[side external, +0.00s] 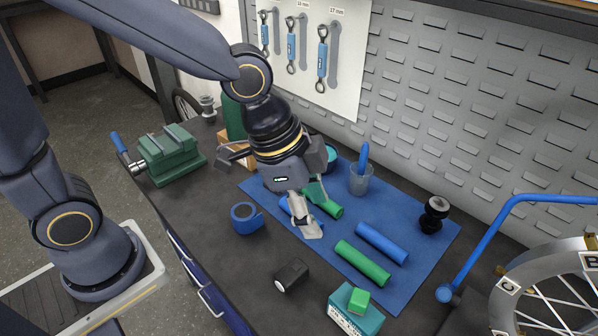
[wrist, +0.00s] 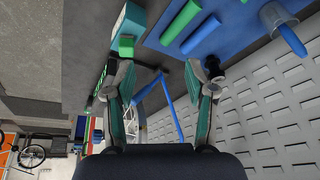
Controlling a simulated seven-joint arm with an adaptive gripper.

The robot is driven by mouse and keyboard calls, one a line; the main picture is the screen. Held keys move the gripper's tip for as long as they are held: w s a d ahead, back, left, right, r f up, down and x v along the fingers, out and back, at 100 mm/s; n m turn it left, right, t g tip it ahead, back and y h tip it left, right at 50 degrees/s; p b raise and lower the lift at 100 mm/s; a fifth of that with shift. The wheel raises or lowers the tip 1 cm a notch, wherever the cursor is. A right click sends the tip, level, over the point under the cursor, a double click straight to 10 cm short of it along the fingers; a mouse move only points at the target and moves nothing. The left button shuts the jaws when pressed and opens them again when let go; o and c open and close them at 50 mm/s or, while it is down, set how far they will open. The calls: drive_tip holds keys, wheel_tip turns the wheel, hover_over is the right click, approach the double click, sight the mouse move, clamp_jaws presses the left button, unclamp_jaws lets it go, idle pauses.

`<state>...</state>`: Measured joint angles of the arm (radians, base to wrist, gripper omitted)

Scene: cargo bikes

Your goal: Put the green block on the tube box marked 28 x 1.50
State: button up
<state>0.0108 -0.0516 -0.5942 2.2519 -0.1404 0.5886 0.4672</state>
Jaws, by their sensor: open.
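A small green block (side external: 358,300) rests on top of a teal box (side external: 345,321) at the front of the bench in the side view. The box has a pale label that is too small to read. In the wrist view the green block (wrist: 126,47) and the teal box (wrist: 131,20) show at the upper left, beyond the fingers. My gripper (side external: 267,198) is open and empty, well behind and left of the block, above the bench near the blue mat. Its spread fingers also show in the wrist view (wrist: 163,68).
A blue mat (side external: 412,278) holds green and blue rolls, a cup (side external: 360,181) and a black knob-like part (side external: 434,214). A green vise (side external: 171,155) stands left, a wheel (side external: 550,295) right.

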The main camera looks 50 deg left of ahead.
drive_tip(key=s+a+r+n+t+y, duration=0.1)
drive_tip(key=s+a+r+n, duration=0.1)
drive_tip(key=a, duration=0.5)
drive_tip(key=s+a+r+n+y, duration=0.1)
drive_tip(key=s+a+r+n, duration=0.2)
drive_tip(key=a+n, duration=0.2)
drive_tip(key=s+a+r+n+t, duration=0.1)
drive_tip(key=a+n, duration=0.3)
drive_tip(key=a, duration=0.4)
drive_tip(key=shift+s+a+r+t+y, duration=0.3)
drive_tip(key=shift+s+a+r+y, duration=0.1)
drive_tip(key=shift+s+r, duration=0.3)
